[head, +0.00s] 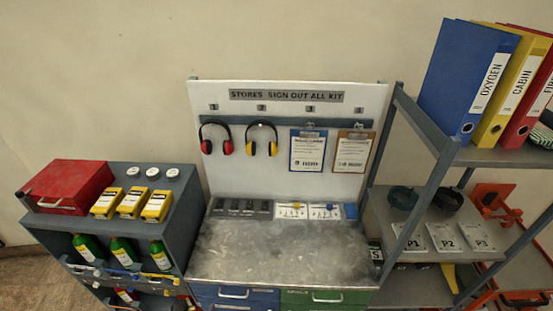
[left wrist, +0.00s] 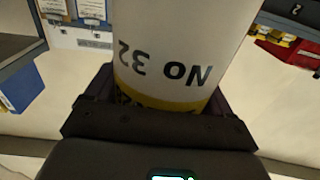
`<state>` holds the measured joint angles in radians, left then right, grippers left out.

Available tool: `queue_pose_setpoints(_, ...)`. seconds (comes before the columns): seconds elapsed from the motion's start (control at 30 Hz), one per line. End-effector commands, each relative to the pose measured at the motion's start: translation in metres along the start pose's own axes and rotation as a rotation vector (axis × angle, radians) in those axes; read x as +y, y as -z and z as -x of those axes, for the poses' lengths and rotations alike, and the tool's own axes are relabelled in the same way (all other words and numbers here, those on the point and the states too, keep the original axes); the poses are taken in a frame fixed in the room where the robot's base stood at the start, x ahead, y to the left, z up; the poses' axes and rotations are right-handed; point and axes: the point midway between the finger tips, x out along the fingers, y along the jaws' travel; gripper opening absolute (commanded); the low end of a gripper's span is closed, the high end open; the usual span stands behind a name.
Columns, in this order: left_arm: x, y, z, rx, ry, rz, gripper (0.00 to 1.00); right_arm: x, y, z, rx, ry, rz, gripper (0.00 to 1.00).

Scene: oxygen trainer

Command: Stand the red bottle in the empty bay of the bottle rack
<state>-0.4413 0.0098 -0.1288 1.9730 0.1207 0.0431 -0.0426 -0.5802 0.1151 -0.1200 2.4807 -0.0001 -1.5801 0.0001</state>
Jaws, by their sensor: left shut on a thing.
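In the left wrist view my left gripper (left wrist: 158,100) is shut around a wide white cylinder (left wrist: 175,45). It has a yellow band and the upside-down print "No 32". No red shows on it, so I cannot tell whether it is the red bottle. Neither gripper can be made out in the head view. The bottle rack (head: 75,267) is in the grey cabinet at the lower left. Its upper row holds green bottles with pale labels (head: 122,250). A red bottle (head: 128,294) shows partly in the lower row. The frame edge cuts off that row, and I cannot make out an empty bay.
A red case (head: 70,186) and yellow meters (head: 131,203) stand on the cabinet. The bench top (head: 270,249) in the middle is clear. Ear defenders (head: 262,139) and clipboards (head: 308,150) hang on the board. Shelves with binders (head: 480,85) stand at the right.

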Motion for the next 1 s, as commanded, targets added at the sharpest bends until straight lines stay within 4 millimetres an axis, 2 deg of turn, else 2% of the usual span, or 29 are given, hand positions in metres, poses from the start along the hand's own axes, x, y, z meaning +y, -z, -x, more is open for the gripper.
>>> queue_pose_setpoints(0.03,0.000,0.007,0.000,0.009,0.002,0.002,0.00,0.000,0.002,0.004,0.000,0.000,0.000,0.43)
queue_pose_setpoints(0.7,0.000,0.007,0.000,0.009,0.000,0.002,0.00,0.002,0.001,0.005,-0.002,-0.006,0.008,0.43)
queue_pose_setpoints(0.87,-0.002,-0.001,0.000,0.007,0.007,0.002,0.00,0.002,0.001,0.005,-0.002,-0.007,0.009,0.43)
queue_pose_setpoints(1.0,-0.006,-0.018,0.002,0.007,0.026,0.002,0.00,0.002,0.001,0.005,-0.004,-0.006,0.009,0.43)
